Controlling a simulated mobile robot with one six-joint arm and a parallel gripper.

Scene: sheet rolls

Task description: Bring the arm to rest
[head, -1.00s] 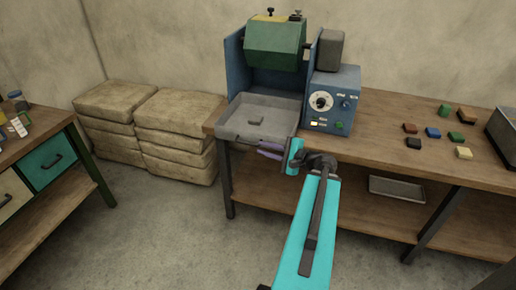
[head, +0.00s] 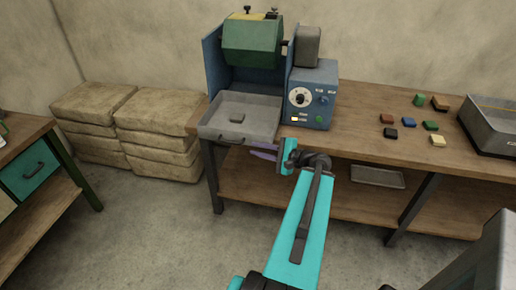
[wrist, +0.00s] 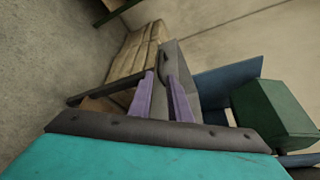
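My gripper (head: 262,150) is at the end of my turquoise arm, in front of the workbench, just right of and below the front edge of the grey tray (head: 208,130). In the wrist view its two purple fingers (wrist: 166,98) stand apart with a gap between them, and I see nothing held. The tray and its dark handle (wrist: 163,54) show beyond the fingers in that view. A small grey block (head: 237,118) lies in the tray. The arm is stretched forward and low.
The machine with a green drum (head: 252,42) and a blue control box (head: 312,92) stand on the workbench (head: 350,135). Several coloured blocks lie right, beside a grey bin (head: 490,122). Stacked sacks (head: 155,135) stand left. Floor (head: 150,235) between the benches is clear.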

